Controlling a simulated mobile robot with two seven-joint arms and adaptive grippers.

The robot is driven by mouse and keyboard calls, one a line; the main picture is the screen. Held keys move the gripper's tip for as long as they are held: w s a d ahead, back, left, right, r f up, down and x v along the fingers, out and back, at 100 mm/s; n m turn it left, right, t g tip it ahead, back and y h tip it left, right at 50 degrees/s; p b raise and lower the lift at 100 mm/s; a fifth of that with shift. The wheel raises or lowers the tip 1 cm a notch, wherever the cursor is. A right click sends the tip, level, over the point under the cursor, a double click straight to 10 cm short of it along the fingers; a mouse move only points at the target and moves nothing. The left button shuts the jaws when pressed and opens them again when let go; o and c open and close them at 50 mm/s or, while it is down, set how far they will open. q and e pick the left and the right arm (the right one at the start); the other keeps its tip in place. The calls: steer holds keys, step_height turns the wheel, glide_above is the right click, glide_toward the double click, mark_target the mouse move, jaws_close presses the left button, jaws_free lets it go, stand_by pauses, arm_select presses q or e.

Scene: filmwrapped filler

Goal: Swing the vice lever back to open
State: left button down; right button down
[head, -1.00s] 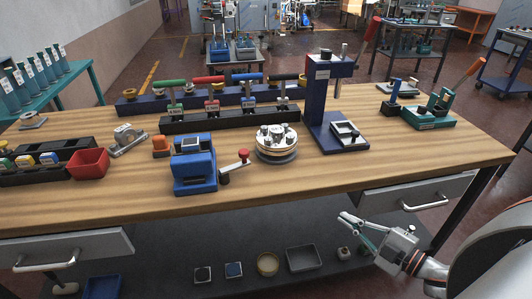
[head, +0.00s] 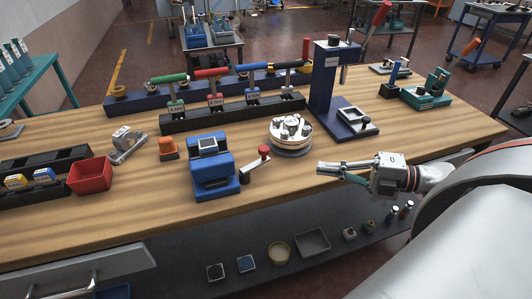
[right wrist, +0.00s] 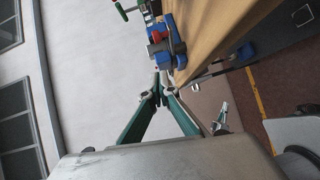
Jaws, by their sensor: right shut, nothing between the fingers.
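The blue vice (head: 212,172) stands near the front edge of the wooden workbench. Its lever (head: 252,162) sticks out to the right and ends in a red knob (head: 263,150). My right gripper (head: 319,170) is shut and empty, to the right of the knob and apart from it, by the bench's front edge. In the right wrist view its fingertips (right wrist: 160,84) meet, with the vice (right wrist: 170,42) and red knob (right wrist: 157,37) beyond them. What looks like my left gripper (right wrist: 222,117) shows small there, its jaws unclear; the head view does not show it.
A round metal fixture (head: 291,132) stands behind and right of the knob. A dark blue press (head: 325,85) stands behind it. An orange piece (head: 168,148) and a red bin (head: 90,174) are left of the vice.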

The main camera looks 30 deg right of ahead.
steer(key=shift+w+a, duration=0.1)
stand_by(0.3)
steer(key=x, duration=0.9)
steer(key=shift+w+a+r+p, duration=0.1)
steer(key=shift+w+a+p, duration=0.15)
steer(key=shift+w+p, duration=0.05)
steer(key=shift+w+f, duration=0.2)
steer(key=shift+w, duration=0.75)
steer(key=shift+w+f, duration=0.2)
steer(key=shift+w, duration=0.85)
steer(key=shift+w+d+n+g+y+b, duration=0.15)
steer(key=shift+w+n+g+y+b, duration=0.2)
steer(key=shift+b, duration=0.25)
